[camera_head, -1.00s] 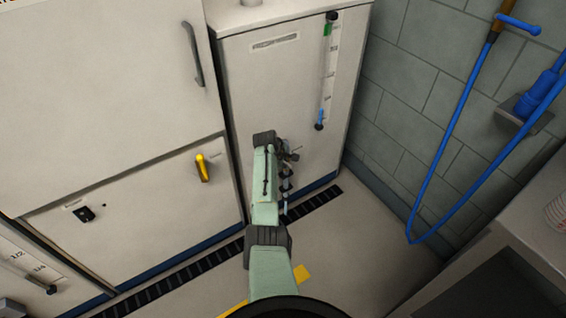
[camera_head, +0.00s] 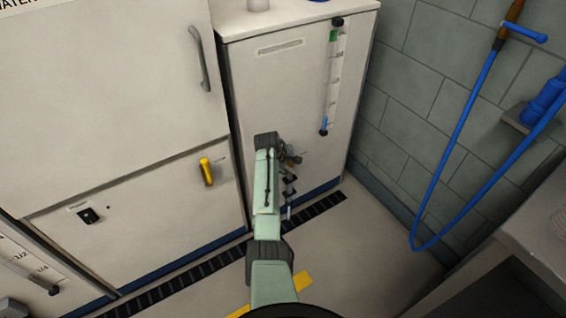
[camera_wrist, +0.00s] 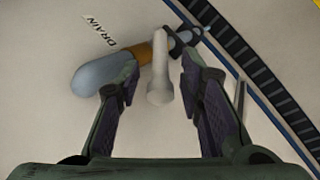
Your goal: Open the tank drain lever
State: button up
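In the wrist view a pale lever-like bar (camera_wrist: 160,72) points toward the camera between my gripper's fingers. It crosses an orange-brown collar (camera_wrist: 146,48) on a rounded grey-blue pipe-like part (camera_wrist: 95,76), by the printed "DRAIN" label (camera_wrist: 99,31) on the tank's front panel. My gripper (camera_wrist: 158,82) is open, with one finger on each side of the bar; whether either touches it I cannot tell. In the head view my gripper is low at the white tank cabinet (camera_head: 285,90), and my arm hides much of the drain fitting.
A yellow handle (camera_head: 207,172) and a black switch (camera_head: 89,215) are on the cabinet at left. A level gauge (camera_head: 333,80) runs down the tank front. A blue hose (camera_head: 452,150) hangs on the right wall. A dark floor grate (camera_head: 318,205) runs below.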

jog(key=shift+v, duration=2.4)
